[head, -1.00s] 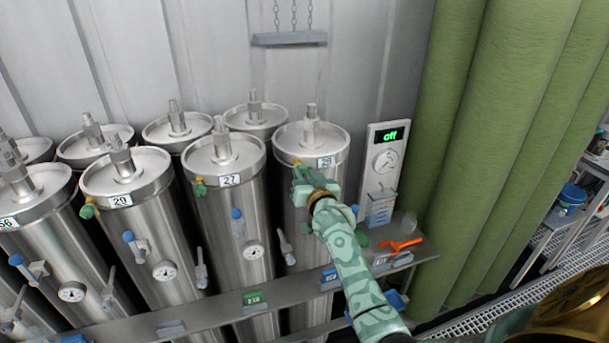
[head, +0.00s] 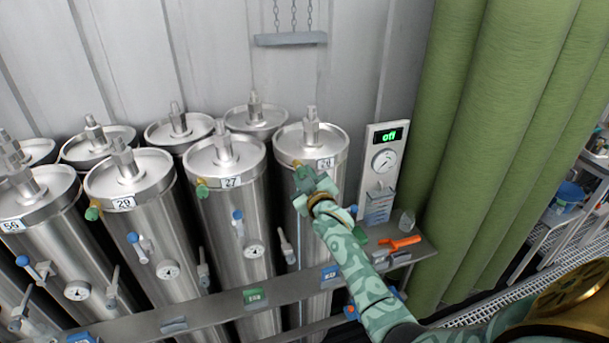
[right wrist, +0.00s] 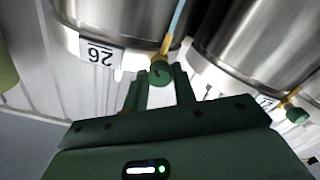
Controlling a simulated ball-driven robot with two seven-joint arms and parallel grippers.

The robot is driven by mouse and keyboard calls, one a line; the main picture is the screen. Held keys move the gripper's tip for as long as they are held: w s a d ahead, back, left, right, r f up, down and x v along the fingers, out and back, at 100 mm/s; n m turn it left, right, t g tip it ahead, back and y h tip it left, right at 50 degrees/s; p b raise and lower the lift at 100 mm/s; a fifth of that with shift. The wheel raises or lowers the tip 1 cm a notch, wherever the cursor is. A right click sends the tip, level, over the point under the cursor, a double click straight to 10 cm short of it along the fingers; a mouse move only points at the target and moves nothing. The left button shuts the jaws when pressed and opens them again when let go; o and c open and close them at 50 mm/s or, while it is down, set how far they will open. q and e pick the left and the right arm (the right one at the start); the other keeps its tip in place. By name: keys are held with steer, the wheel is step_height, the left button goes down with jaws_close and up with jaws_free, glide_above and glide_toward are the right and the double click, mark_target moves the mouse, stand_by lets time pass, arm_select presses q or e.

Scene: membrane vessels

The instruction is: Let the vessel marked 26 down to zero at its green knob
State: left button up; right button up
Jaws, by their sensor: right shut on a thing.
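The vessel marked 26 (head: 333,143) is the steel cylinder nearest the wall panel, upright in the front row. Its label shows upside down in the right wrist view (right wrist: 101,53). Its green knob (right wrist: 160,72) sits on a brass stem below the rim, beside the label. My right gripper (right wrist: 160,84) is shut on this knob, one finger on each side. In the head view my right gripper (head: 309,180) hides the knob. My left gripper is not in view.
Vessel 27 (head: 226,163) stands close to the left with its own green knob (head: 202,189). A shelf rail (head: 215,303) runs in front of the vessels. A panel reading off (head: 389,136) and an orange-handled tool (head: 400,243) are at right.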

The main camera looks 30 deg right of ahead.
steer(key=n, duration=0.6)
steer(key=shift+f+n, duration=0.1)
steer(key=shift+n, duration=0.2)
steer(key=n+b, duration=0.1)
steer(key=n, duration=0.5)
stand_by(0.4)
steer(key=o, duration=1)
steer(key=v, duration=1.6)
steer(key=shift+b, duration=0.3)
steer(key=shift+s+a, duration=0.1)
steer(key=shift+a, duration=0.05)
